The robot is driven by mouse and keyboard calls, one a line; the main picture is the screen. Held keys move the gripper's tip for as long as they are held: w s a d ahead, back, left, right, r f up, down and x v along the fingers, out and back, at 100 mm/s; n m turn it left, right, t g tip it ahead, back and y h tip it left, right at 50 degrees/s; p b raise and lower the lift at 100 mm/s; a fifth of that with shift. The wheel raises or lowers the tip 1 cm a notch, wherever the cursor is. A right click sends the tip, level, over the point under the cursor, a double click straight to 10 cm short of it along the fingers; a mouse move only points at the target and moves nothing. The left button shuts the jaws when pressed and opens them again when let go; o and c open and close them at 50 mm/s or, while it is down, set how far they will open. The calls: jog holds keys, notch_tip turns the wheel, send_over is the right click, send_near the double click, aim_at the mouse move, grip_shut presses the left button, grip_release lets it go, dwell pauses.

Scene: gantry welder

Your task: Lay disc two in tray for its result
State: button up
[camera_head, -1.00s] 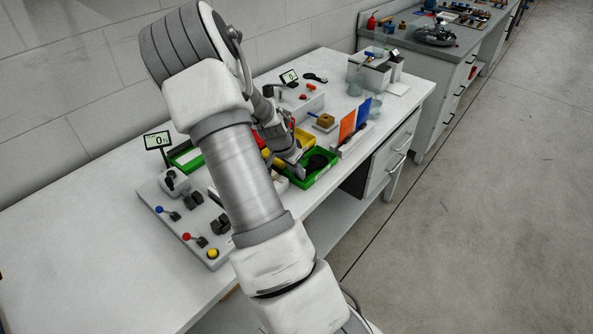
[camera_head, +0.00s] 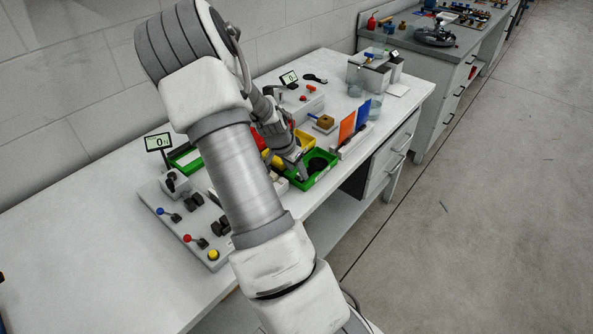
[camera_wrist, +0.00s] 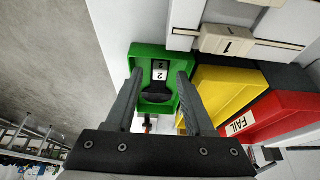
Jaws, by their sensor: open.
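A dark disc with a white label reading 2 (camera_wrist: 159,76) lies in the green tray (camera_wrist: 148,50) in the wrist view. In the head view the dark disc (camera_head: 319,162) shows inside the green tray (camera_head: 333,175) at the bench front. My gripper (camera_wrist: 160,74) is open, with its fingers apart on either side of the label in the wrist view. In the head view my gripper (camera_head: 303,176) is low at the tray, partly covered by my arm. I cannot tell whether a finger touches the disc.
A yellow tray (camera_wrist: 218,88) and a red tray labelled FAIL (camera_wrist: 275,110) stand beside the green one. A block marked 1 (camera_wrist: 228,40) is close by. A lever panel (camera_head: 196,228) is at left.

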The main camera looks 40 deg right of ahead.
jog(key=p+v, duration=0.1)
jog(key=v, duration=1)
jog(key=shift+a, duration=0.2)
jog(key=s+a+r+n+t+y, duration=0.15)
jog(key=a+r+n, duration=0.3)
jog(key=a, duration=0.45)
jog(key=s+a+r+n+t+y, duration=0.1)
jog(key=a+r+n+t+y, duration=0.15)
jog(key=a+r, duration=0.45)
jog(key=s+a+r+n, duration=0.3)
jog(key=s+a+n, duration=0.2)
jog(key=s+a, duration=0.1)
jog(key=s+a+r+n+t, duration=0.1)
jog(key=s+a+r+n, duration=0.2)
jog(key=s+a+n, duration=0.2)
jog(key=shift+s+a, duration=1)
jog(key=shift+a, duration=0.2)
